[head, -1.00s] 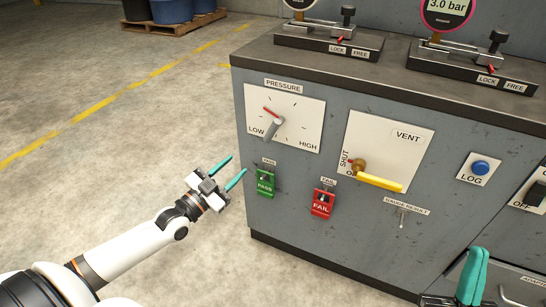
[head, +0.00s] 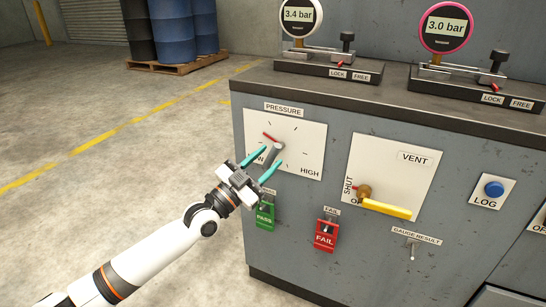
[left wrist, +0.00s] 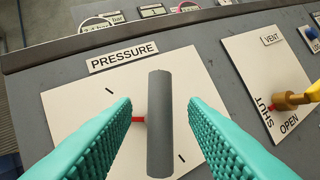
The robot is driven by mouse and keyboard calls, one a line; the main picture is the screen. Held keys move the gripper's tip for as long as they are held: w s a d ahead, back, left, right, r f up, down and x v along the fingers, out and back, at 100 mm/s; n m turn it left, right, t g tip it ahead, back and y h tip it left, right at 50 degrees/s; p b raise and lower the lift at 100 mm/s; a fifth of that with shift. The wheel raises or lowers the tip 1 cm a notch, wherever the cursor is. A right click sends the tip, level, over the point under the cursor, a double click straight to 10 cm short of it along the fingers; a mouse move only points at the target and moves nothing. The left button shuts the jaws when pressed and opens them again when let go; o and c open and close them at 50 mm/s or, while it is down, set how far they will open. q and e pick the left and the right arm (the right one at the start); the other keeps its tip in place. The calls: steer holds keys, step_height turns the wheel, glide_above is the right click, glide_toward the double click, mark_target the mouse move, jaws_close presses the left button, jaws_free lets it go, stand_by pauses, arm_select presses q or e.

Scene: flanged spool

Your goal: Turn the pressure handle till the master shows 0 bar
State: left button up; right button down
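The grey pressure handle (head: 277,152) sits on a white dial plate (head: 303,140) on the cabinet front. A red pointer (head: 270,137) shows beside it, towards the upper left. My left gripper (head: 271,160) is open at the handle. In the left wrist view the handle (left wrist: 159,122) stands between the two teal fingers, with a gap on both sides. Two gauges stand on the cabinet top: a white-rimmed one (head: 298,15) reads 3.4 bar and a pink-rimmed one (head: 445,26) reads 3.0 bar. Neither shows a readable master label. My right gripper is out of view.
Right of the dial is a yellow vent lever (head: 386,209). Below are a green PASS tag (head: 265,216) and a red FAIL tag (head: 326,236). A blue LOG button (head: 494,188) is further right. Floor left of the cabinet is clear; barrels (head: 172,32) stand behind.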

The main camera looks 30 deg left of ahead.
arm_select(q)
steer(key=shift+x, duration=1.4)
jaws_close()
steer(key=shift+n, duration=0.3)
